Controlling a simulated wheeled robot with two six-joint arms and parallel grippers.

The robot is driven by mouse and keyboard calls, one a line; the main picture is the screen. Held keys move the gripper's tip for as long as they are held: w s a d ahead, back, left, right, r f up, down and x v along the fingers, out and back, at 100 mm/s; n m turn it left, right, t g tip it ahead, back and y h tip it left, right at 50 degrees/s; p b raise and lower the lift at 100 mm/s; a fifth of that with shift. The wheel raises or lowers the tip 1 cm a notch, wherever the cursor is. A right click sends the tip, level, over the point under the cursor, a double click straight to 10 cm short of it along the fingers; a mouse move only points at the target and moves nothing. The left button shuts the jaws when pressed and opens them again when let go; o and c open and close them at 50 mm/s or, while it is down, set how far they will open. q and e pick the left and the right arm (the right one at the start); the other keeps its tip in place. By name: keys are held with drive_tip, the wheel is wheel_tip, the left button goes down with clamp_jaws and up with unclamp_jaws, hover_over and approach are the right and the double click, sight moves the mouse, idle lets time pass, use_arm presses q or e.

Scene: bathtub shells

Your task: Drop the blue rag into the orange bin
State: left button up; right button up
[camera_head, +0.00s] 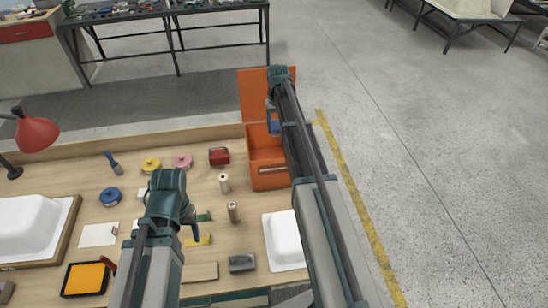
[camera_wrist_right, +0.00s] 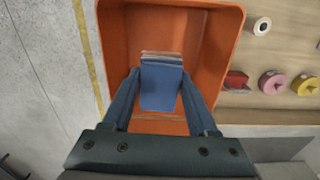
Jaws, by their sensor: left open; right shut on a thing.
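The orange bin (camera_head: 268,178) stands at the table's far right edge, with an upright orange panel (camera_head: 252,97) at its back. In the right wrist view the bin (camera_wrist_right: 222,50) is below my gripper, its opening facing up. My right gripper (camera_wrist_right: 160,75) is shut on the folded blue rag (camera_wrist_right: 161,90), which appears over the bin's opening. In the head view a bit of the rag (camera_head: 275,127) shows beside my right arm, which hides part of the bin. My left gripper (camera_head: 192,222) is open and low over the table; its fingers are partly hidden.
On the table are a red box (camera_head: 219,156), tape rolls (camera_head: 151,164), cream cylinders (camera_head: 225,184), an orange-filled tray (camera_head: 86,278) and white tub shells (camera_head: 285,240). A red lamp (camera_head: 36,134) stands at left. Open floor lies right of the yellow line (camera_head: 358,205).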

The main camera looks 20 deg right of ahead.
wheel_tip(320, 180, down, 6)
drive_tip(key=b, duration=0.5)
drive_tip(key=shift+r, duration=0.1)
drive_tip(key=o, duration=1.3)
drive_tip(key=shift+r, duration=0.1)
wheel_tip(320, 180, up, 14)
drive_tip(key=p, duration=1.3)
drive_tip(key=shift+p, duration=0.3)
drive_tip(key=shift+f, duration=0.2)
